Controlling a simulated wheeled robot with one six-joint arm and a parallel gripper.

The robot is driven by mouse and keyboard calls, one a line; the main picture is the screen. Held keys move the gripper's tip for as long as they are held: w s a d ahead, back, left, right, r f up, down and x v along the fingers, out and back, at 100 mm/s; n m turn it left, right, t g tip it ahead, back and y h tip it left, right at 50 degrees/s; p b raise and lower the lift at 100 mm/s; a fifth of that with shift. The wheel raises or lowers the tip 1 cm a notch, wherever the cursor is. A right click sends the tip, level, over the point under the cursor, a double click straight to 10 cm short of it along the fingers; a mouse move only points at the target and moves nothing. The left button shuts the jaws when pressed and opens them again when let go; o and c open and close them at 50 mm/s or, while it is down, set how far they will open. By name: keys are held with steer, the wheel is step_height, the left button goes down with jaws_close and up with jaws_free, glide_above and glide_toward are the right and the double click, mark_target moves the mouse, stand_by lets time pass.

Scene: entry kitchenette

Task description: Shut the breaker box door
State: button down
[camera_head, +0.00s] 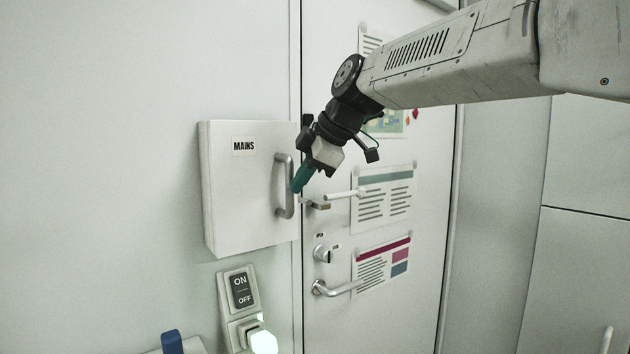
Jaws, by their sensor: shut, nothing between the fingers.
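The breaker box (206,190), a pale wall box, hangs on the left wall. Its door (240,195) carries a "MAINS" label (243,146) and an upright grey bar handle (281,190) near its right edge. The door face looks in line with the box, with no clear gap on the left side; its right edge is partly hidden, so I cannot tell if it is fully shut. My gripper (300,182), with teal fingertips, is shut and empty. It points down and left, beside the handle's right side in the picture; whether it touches is unclear.
A white door with posters (382,198), a lever handle (338,288) and a lock knob (322,254) stands right of the box. An ON/OFF switch (241,290) and a glowing light (263,342) sit below. A blue object (172,343) shows at the bottom edge.

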steer(key=shift+s, duration=0.15)
steer(key=s+d+f+v, duration=0.1)
steer(key=s+f+v, duration=0.1)
steer(key=v, duration=1)
steer(key=s+d+f+m+g+h, duration=0.1)
steer(key=s+d+f+m+h, duration=0.1)
steer(key=s+d+f+m, duration=0.4)
steer(key=s+d+f+m+g+h, duration=0.1)
steer(key=s+d+f+m+h, duration=0.1)
steer(key=s+d+f+m, duration=0.5)
steer(key=s+d+f+m+h, duration=0.2)
steer(key=s+d+f+m, duration=0.5)
steer(key=s+f, duration=0.9)
steer(key=shift+s+f+g, duration=0.35)
steer(key=shift+f+g, duration=0.05)
steer(key=shift+f, duration=0.1)
